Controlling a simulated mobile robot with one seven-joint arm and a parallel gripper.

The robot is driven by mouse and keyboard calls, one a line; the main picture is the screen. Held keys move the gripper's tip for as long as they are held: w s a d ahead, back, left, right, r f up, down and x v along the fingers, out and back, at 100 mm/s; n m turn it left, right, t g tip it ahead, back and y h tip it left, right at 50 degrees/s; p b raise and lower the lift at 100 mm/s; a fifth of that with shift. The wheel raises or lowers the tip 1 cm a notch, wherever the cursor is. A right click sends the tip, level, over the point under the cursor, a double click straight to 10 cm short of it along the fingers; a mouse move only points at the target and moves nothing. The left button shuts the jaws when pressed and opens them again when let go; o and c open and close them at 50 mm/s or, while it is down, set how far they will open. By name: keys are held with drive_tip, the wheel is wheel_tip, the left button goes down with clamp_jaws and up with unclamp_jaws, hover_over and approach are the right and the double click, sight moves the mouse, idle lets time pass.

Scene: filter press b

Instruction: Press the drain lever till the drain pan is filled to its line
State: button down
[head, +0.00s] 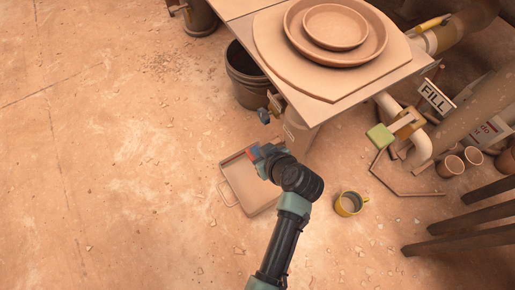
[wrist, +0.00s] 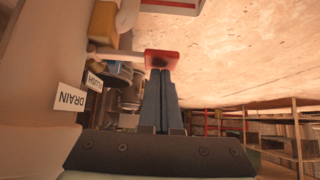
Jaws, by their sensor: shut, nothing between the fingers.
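The drain lever ends in a red pad (wrist: 163,58), on a pale bar beside a sign reading DRAIN (wrist: 70,98). My gripper (wrist: 160,73) is shut and empty, its fingertips at the near edge of the red pad; I cannot tell whether they touch it. In the head view the red pad (head: 253,153) shows beside my gripper (head: 261,151), above the drain pan. The drain pan (head: 226,164) is a shallow tray with a wire handle on the floor, partly hidden by my arm. Its line and the level in it cannot be made out.
A sign reading FLUSH (wrist: 94,83) stands close to the drain sign. A green pad (head: 380,135) on a bent bar is near the FILL sign (head: 436,97). The floor at left is clear.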

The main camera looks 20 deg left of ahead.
sight(254, 158)
drive_tip(key=shift+s+a+f+n+t+h+b, duration=0.2)
drive_tip(key=shift+f+t, duration=0.1)
drive_tip(key=shift+f, duration=0.2)
drive_tip(key=shift+s+a+f+n+t+h+b, duration=0.1)
drive_tip(key=shift+s+f+n+t+h, duration=0.15)
drive_tip(key=shift+f, duration=0.2)
drive_tip(key=shift+f+n+t+h+b, duration=0.35)
drive_tip(key=shift+f+t+h+b, duration=0.25)
drive_tip(key=shift+f, duration=0.3)
drive_tip(key=shift+w+f, duration=0.1)
drive_tip(key=shift+f, duration=0.3)
drive_tip(key=shift+d+f, duration=0.2)
idle(1.5)
idle(2.8)
